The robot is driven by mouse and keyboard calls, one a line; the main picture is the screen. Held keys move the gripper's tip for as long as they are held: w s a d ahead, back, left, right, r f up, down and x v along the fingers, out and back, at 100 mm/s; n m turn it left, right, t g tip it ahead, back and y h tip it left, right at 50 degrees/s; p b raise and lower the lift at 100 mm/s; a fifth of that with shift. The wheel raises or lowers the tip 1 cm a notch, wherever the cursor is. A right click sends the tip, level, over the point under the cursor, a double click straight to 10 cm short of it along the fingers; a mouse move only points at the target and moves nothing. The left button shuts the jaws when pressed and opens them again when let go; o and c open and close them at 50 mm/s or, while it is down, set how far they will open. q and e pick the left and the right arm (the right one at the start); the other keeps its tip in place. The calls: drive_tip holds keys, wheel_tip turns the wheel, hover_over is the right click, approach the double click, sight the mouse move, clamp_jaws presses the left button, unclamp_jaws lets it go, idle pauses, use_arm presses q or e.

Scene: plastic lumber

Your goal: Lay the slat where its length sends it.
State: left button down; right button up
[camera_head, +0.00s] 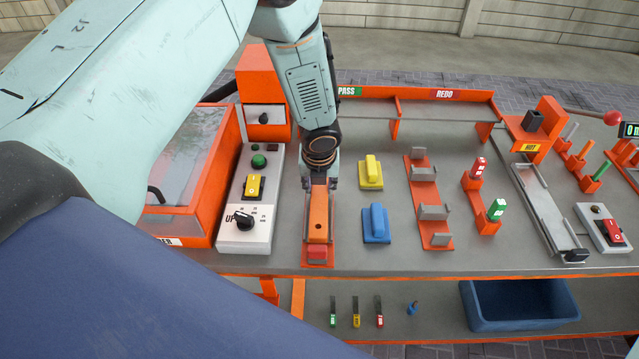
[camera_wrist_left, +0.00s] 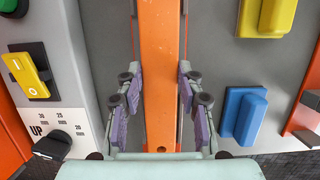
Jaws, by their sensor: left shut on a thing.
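The orange slat (camera_head: 318,213) lies lengthwise towards me near the front middle of the bench, over a fixture with a red block (camera_head: 317,253) at its near end. In the left wrist view the slat (camera_wrist_left: 160,90) runs up the middle, with a small dark hole low on it. My left gripper (camera_head: 320,183) comes down from above and is shut on the slat's far part. I cannot tell whether the slat rests on the fixture. The PASS sign (camera_head: 347,92) and the REDO sign (camera_head: 444,94) mark the rack at the back. My right gripper is not in view.
Left of the slat stands a grey control box (camera_head: 247,205) with a knob, beside a clear-lidded orange case (camera_head: 192,222). To the right are a yellow block (camera_head: 371,172), a blue block (camera_head: 376,223) and an orange holder (camera_head: 428,205). A blue bin (camera_head: 520,304) sits below.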

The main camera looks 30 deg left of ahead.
use_arm(q)
drive_tip(key=shift+w+f, duration=0.15)
drive_tip(key=shift+f+b, duration=0.15)
drive_tip(key=shift+b, duration=0.15)
drive_tip(key=shift+f, duration=0.2)
drive_tip(key=shift+f, duration=0.2)
drive_tip(key=c, duration=1.3)
unclamp_jaws()
drive_tip(key=o, duration=0.5)
drive_tip(key=shift+r, duration=0.1)
drive_tip(key=shift+o, duration=0.2)
